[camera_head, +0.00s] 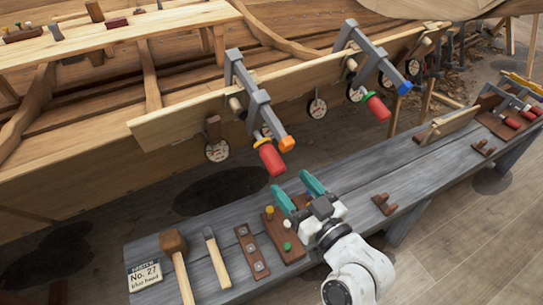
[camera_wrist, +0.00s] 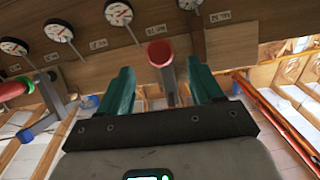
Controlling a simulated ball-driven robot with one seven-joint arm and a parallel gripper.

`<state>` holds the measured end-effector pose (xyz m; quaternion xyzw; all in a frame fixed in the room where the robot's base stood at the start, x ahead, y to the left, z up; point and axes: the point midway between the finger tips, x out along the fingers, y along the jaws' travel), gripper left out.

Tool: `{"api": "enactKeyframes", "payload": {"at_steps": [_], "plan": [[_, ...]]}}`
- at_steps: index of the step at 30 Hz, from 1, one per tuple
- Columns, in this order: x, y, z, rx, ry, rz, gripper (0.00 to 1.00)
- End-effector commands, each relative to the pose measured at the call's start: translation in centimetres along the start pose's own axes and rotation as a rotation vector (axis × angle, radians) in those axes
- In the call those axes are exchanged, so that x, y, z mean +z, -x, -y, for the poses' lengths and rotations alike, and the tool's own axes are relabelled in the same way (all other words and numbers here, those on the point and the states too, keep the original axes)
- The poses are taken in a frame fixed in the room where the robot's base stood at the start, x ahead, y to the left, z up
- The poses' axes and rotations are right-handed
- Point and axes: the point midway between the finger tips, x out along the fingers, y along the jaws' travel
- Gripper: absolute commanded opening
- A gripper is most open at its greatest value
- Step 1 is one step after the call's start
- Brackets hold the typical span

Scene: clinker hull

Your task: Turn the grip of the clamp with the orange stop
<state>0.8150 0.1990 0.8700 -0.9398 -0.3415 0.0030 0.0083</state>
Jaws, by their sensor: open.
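The clamp with the orange stop (camera_head: 287,144) is fixed on the near plank edge of the hull, its grey bar (camera_head: 258,100) slanting down toward me. Its red grip (camera_head: 271,158) hangs below the bar beside the orange stop. My gripper (camera_head: 297,188), with teal fingers, is open and empty, below and slightly right of the grip in the head view. In the wrist view the red grip (camera_wrist: 160,53) shows nearly end-on between the two spread fingers of my gripper (camera_wrist: 162,78), apart from both. The orange stop cannot be made out there.
A second clamp with a blue stop (camera_head: 405,88) and red grip (camera_head: 378,108) is farther right on the plank (camera_head: 195,112). Round dials (camera_head: 217,151) hang below. The grey bench (camera_head: 225,222) under my gripper holds a mallet (camera_head: 174,245), a chisel (camera_head: 210,245) and wooden blocks.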

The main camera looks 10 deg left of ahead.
Motion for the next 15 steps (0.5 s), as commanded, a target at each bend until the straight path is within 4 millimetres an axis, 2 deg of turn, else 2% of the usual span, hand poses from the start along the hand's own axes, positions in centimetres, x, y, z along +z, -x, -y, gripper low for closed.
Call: {"api": "enactKeyframes", "payload": {"at_steps": [9,15], "plan": [[-0.2,-5.9,0.1,-0.003,-0.002,-0.001,0.65],[-0.1,-8.2,0.0,-0.002,-0.003,0.0,0.65]]}}
